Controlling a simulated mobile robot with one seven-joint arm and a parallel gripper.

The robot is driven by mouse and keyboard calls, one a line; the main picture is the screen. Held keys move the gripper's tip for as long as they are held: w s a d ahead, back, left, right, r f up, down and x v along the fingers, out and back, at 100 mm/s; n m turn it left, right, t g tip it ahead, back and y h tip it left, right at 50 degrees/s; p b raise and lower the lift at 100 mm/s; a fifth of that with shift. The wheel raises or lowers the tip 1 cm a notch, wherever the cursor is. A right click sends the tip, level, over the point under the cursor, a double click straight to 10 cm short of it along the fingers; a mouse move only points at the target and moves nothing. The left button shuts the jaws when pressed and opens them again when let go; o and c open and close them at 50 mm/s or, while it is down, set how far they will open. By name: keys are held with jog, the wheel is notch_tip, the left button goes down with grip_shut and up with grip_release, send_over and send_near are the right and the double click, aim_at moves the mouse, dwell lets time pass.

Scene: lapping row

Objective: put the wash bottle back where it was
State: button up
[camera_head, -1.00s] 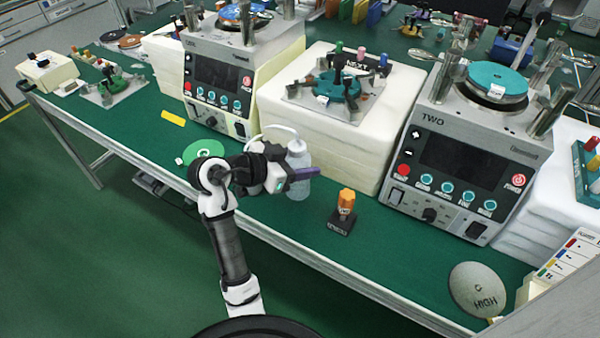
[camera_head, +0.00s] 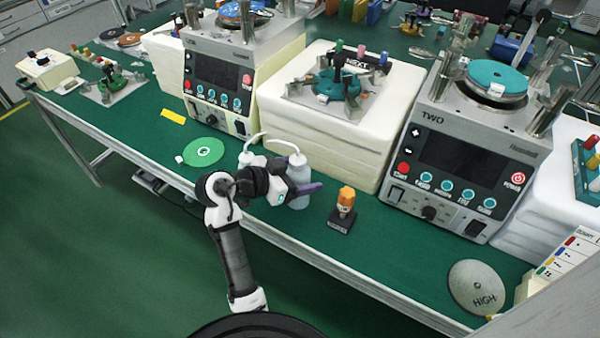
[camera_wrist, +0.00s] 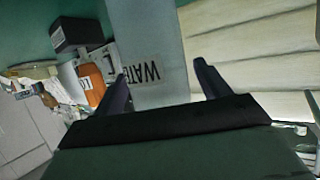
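A pale translucent wash bottle (camera_head: 298,182) with a white cap and bent spout stands upright between the purple fingers of my gripper (camera_head: 302,191), over the green bench near its front edge. In the wrist view the bottle (camera_wrist: 158,45) carries a label reading "WATE", its end cut off, and has a finger of my gripper (camera_wrist: 162,82) on each side. The gripper appears shut on it. I cannot tell whether the base touches the bench. A second white cap and spout (camera_head: 247,157) show just behind my wrist; the body below is mostly hidden.
An orange-topped item on a black base (camera_head: 343,210) stands close right of the bottle. A white block stack (camera_head: 315,130) is behind, and machine TWO (camera_head: 465,150) at right. A green disc (camera_head: 204,152) lies left. A grey HIGH disc (camera_head: 477,287) is at the front right.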

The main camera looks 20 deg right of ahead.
jog(key=shift+r, duration=0.1)
jog(key=shift+a+r, duration=0.1)
jog(key=shift+a, duration=0.05)
jog(key=b+v, duration=0.2)
jog(key=v, duration=0.9)
jog(key=shift+a+r, duration=0.15)
jog(key=shift+a, duration=0.15)
